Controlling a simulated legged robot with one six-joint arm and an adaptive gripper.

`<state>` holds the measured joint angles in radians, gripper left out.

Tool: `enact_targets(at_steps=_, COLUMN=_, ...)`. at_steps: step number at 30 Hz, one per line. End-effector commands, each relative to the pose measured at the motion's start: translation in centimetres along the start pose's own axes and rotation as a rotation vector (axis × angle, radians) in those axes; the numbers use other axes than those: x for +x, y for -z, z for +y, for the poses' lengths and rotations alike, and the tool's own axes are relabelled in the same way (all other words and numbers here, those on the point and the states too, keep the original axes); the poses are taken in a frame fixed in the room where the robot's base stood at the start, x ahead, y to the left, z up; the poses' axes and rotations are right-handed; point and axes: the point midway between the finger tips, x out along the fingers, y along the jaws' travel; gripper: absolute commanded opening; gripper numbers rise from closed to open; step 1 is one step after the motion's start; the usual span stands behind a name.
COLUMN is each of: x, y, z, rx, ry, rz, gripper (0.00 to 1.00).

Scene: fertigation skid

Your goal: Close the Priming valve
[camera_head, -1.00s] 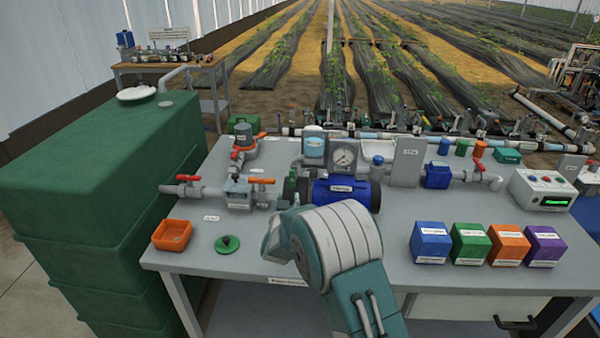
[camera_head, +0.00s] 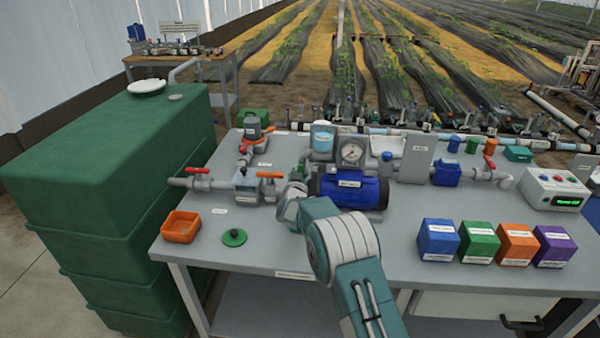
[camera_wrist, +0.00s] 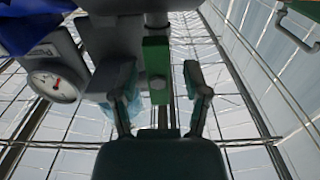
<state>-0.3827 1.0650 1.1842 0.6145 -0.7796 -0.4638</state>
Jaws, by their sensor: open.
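I cannot read which part is labelled as the Priming valve. Several valves with orange or red handles show in the head view: one at the tank outlet (camera_head: 197,170), one on the pump inlet block (camera_head: 270,174), and one red-handled valve (camera_head: 243,149) behind. In the wrist view a green upright bar (camera_wrist: 157,58), perhaps a valve handle, stands between and beyond my gripper's fingers. My gripper (camera_wrist: 160,85) is open, with a finger on either side of the bar's line; contact cannot be told. In the head view my wrist hides the fingers, just left of the blue pump (camera_head: 348,190).
A pressure gauge (camera_head: 351,153) stands behind the pump. The green tank (camera_head: 110,160) is at the left. An orange tray (camera_head: 181,227) and green cap (camera_head: 234,237) lie at the bench front left. Coloured boxes (camera_head: 478,242) stand front right.

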Motion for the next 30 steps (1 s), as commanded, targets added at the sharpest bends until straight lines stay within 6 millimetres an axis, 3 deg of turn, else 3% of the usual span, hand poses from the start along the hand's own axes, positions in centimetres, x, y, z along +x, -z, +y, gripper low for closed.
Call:
enact_targets(at_steps=9, x=0.29, y=0.00, z=0.01, rx=-0.001, ry=0.000, rz=0.000, gripper=0.60)
enact_targets(at_steps=10, x=0.29, y=0.00, z=0.01, rx=-0.001, ry=0.000, rz=0.000, gripper=0.56)
enact_targets(at_steps=12, x=0.29, y=0.00, z=0.01, rx=-0.001, ry=0.000, rz=0.000, gripper=0.24)
enact_targets(at_steps=14, x=0.28, y=0.00, z=0.00, rx=-0.001, ry=0.000, rz=0.000, gripper=0.00)
enact_targets(at_steps=30, x=0.29, y=0.02, z=-0.07, rx=0.080, ry=0.002, rz=0.001, gripper=0.00)
